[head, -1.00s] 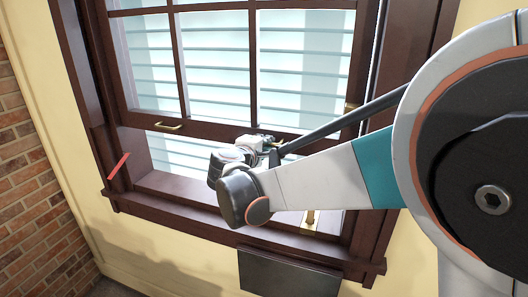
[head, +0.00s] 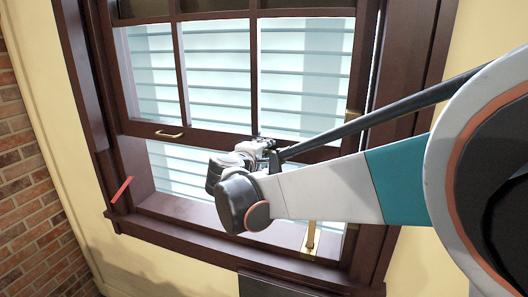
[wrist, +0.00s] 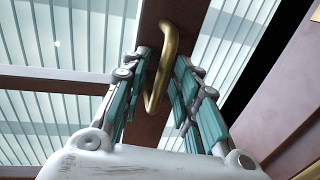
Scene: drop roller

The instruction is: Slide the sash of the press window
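The dark brown window sash (head: 140,128) is partly raised, with a gap between its bottom rail and the sill. A brass handle (head: 169,134) sits at the left of the rail. My gripper (head: 268,143) is at the right part of the rail, partly hidden by my arm. In the wrist view, my gripper (wrist: 160,75) has its teal-padded fingers on either side of a second brass handle (wrist: 152,95). Some brown rail shows between the fingers and the handle, so they look open around it. Contact with the handle cannot be clearly seen.
The brown window frame (head: 78,75) surrounds the sash. A red marker (head: 121,190) is on the left jamb. A brass piece (head: 311,238) stands on the sill at right. A dark panel (head: 275,286) is below the sill. A brick wall (head: 22,180) is at left.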

